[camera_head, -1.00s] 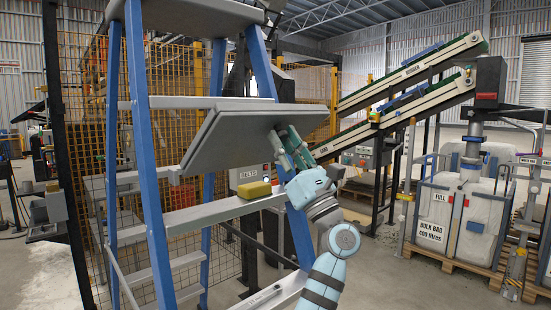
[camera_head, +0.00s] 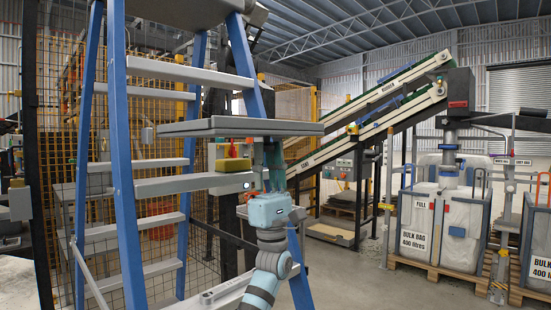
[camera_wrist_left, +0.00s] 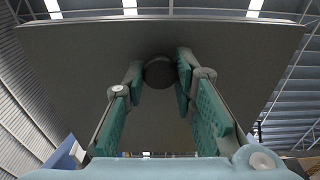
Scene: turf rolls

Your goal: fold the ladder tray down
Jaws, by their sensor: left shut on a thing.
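The ladder tray (camera_head: 240,127) is a grey flat board on the blue-railed stepladder (camera_head: 120,130). It lies about level and shows nearly edge-on, reaching out past the right rail. My left gripper (camera_head: 272,160) is below the tray near its right end, fingers pointing up. In the left wrist view, the tray's dark underside (camera_wrist_left: 80,65) fills the upper part, and my left gripper (camera_wrist_left: 160,80) is shut on a dark round knob (camera_wrist_left: 159,73) under it. My right gripper is not in view.
A yellow block (camera_head: 233,165) sits on a ladder step just below the tray. A mesh fence (camera_head: 150,110) stands behind the ladder. Conveyors (camera_head: 370,115) rise to the right, with bulk bags (camera_head: 440,215) on pallets. The floor (camera_head: 345,275) right of the ladder is clear.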

